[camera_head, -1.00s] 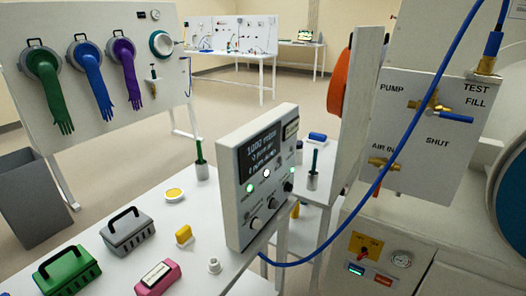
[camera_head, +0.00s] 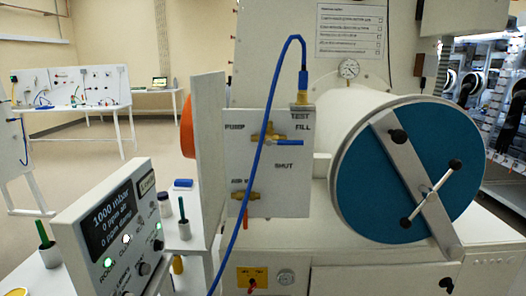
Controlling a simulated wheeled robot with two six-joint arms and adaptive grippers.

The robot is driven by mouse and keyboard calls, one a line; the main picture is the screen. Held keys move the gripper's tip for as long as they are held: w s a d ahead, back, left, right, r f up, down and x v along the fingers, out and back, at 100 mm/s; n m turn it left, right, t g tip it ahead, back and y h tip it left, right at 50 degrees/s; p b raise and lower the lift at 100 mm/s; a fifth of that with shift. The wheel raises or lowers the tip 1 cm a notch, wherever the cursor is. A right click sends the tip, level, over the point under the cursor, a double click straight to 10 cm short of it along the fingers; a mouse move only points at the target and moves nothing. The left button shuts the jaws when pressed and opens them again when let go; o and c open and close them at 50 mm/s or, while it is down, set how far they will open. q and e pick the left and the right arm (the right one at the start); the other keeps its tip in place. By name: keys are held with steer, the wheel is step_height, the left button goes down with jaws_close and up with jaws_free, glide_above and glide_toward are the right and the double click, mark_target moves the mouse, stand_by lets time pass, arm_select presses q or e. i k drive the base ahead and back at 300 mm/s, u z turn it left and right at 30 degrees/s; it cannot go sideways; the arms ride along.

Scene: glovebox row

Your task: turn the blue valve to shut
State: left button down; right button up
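The blue valve handle (camera_head: 290,142) is on the white valve panel (camera_head: 268,185) in the middle of the head view. It sits on a brass valve body (camera_head: 266,136) and lies level, pointing right. PUMP is marked to its upper left, TEST FILL to its upper right and SHUT below it. A blue hose (camera_head: 264,110) runs up in front of the panel beside the valve body and joins a brass fitting (camera_head: 302,97) on top. Neither gripper is in view.
A lower brass valve (camera_head: 244,196) has an orange-red handle pointing down. A large blue round door (camera_head: 375,185) with a barred handle stands right of the panel. A white display box (camera_head: 110,235) stands at lower left. The hose hangs across the panel's front.

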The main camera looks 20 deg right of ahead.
mark_target(268, 142)
steer(key=u, duration=0.05)
steer(key=k, duration=1.05)
steer(key=z, duration=1.2)
steer(key=i, duration=1.65)
steer(key=u, duration=0.7)
